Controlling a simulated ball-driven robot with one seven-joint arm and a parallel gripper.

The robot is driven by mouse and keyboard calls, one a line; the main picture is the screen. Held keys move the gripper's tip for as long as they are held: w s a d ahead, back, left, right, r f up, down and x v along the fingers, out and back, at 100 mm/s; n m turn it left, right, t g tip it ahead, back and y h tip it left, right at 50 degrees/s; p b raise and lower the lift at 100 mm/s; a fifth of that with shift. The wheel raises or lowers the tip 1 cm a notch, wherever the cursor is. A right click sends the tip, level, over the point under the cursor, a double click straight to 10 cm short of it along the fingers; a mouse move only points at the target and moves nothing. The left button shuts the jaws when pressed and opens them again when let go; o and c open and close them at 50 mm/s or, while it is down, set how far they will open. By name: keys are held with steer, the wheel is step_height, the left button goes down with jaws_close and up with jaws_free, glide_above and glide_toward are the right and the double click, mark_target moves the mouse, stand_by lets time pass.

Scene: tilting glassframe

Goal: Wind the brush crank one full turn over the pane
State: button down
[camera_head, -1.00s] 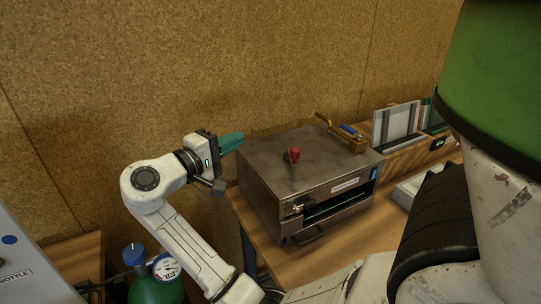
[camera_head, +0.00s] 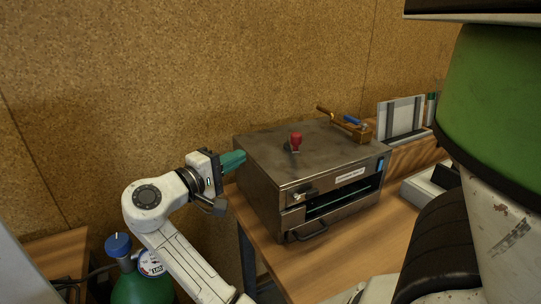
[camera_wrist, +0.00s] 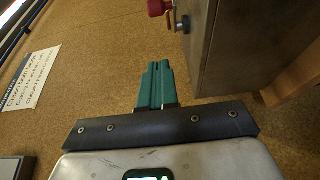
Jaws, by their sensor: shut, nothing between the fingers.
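A dark metal box (camera_head: 268,190) stands on the wooden table, with a slot in its front. A red knob (camera_head: 296,138) stands up on a short dark arm on the box's top; I take this for the crank. The red knob also shows at the top of the wrist view (camera_wrist: 156,8). A thin greenish edge (camera_head: 343,197), perhaps the pane, shows inside the slot; the brush is hidden. My gripper (camera_head: 243,156) has teal fingers, shut and empty, beside the box's left rear edge and apart from the knob. The fingers also show in the wrist view (camera_wrist: 157,66).
A wooden-handled tool and blue item (camera_head: 347,123) lie on the box's back right. A framed panel (camera_head: 402,118) stands behind on the right. A cork wall (camera_head: 180,60) is close behind my gripper. A green gas bottle (camera_head: 140,288) stands at lower left.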

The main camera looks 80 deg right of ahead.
mark_target(300, 141)
steer(key=p+x, duration=0.2)
steer(key=x, duration=0.8)
steer(key=shift+r, duration=0.15)
steer(key=shift+s+d+p, duration=0.25)
steer(key=shift+s+p, duration=0.05)
steer(key=shift+s, duration=0.9)
steer(key=shift+s+d, duration=0.2)
steer(key=shift+s, duration=0.5)
steer(key=shift+s+p, duration=0.1)
steer(key=shift+p, duration=0.2)
steer(key=s+n+t+p, duration=0.1)
steer(key=t, duration=0.1)
steer(key=s+n+t+h+p, duration=0.1)
steer(key=shift+s+a+n+t+h, duration=0.1)
steer(key=shift+s+n+t+h, duration=0.1)
steer(key=shift+n+t+h, duration=0.15)
steer(key=shift+s+n+t, duration=0.25)
steer(key=shift+s+t, duration=0.2)
steer(key=shift+s, duration=0.4)
